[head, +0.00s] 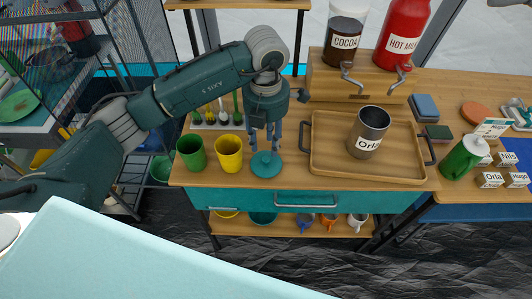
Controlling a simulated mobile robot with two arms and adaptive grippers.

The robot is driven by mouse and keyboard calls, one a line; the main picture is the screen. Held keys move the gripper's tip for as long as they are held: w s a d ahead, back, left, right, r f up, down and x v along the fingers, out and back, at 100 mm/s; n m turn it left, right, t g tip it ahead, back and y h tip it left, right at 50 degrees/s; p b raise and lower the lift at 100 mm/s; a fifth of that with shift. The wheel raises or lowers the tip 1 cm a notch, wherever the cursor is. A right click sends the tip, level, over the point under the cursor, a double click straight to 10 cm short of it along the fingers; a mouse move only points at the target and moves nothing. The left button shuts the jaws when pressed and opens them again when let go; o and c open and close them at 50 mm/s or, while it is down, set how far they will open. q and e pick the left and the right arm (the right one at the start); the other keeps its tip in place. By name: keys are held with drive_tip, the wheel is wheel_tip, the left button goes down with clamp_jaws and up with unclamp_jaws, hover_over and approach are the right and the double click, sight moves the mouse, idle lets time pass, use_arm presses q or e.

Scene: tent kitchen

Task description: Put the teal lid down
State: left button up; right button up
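The teal lid (266,165) is a round disc with a small knob. It appears to lie flat on the wooden counter (225,178) near the front edge, right of the yellow cup (229,154). My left gripper (264,143) points down just above the lid. Its fingers are spread apart on either side of the knob, with no visible grip on it. My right gripper is not in view.
A green cup (191,153) stands left of the yellow one. A wooden tray (325,160) right of the lid holds a metal tumbler labelled "Orla" (369,133). Cocoa (344,35) and hot milk (402,35) dispensers stand behind. A green bottle (463,158) stands far right.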

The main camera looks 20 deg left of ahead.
sight(266, 159)
use_arm(q)
wheel_tip(266, 159, up, 6)
drive_tip(key=b, duration=0.1)
idle(0.6)
